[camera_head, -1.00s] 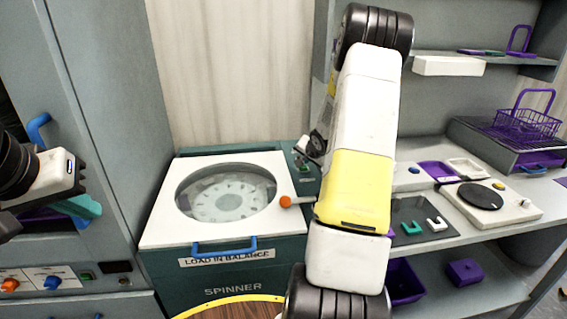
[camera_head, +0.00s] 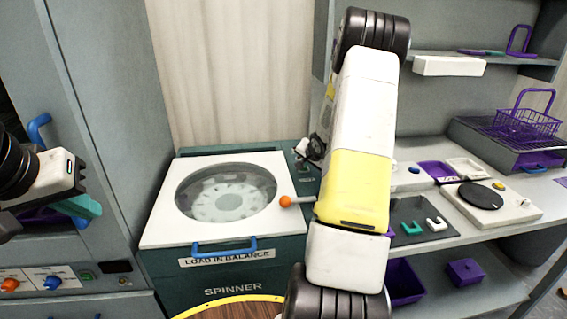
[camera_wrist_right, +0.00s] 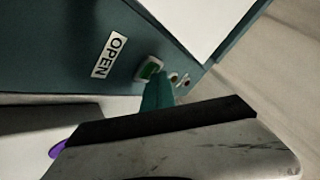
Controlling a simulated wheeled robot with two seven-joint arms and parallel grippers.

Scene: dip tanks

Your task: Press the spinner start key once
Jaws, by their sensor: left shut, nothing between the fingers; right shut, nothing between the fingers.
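The spinner (camera_head: 222,291) is a teal cabinet with a white lid, a round window and a blue front handle. In the right wrist view its panel (camera_wrist_right: 62,42) carries a green key (camera_wrist_right: 149,69) in a pale frame, which I take for the start key. My right gripper (camera_wrist_right: 157,92) is shut and empty. Its teal fingertips are right beside the green key and overlap its edge in the picture; I cannot tell whether they touch. In the head view my right arm hides most of that spot. My left gripper (camera_head: 88,206) is shut and empty at the far left.
An orange knob (camera_head: 286,201) sticks out at the lid's right edge. A grey cabinet (camera_head: 110,120) stands left. On the right, a bench (camera_head: 470,232) holds a round black plate (camera_head: 480,195) and a purple basket (camera_head: 527,125). Two small round fittings sit beside the green key.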

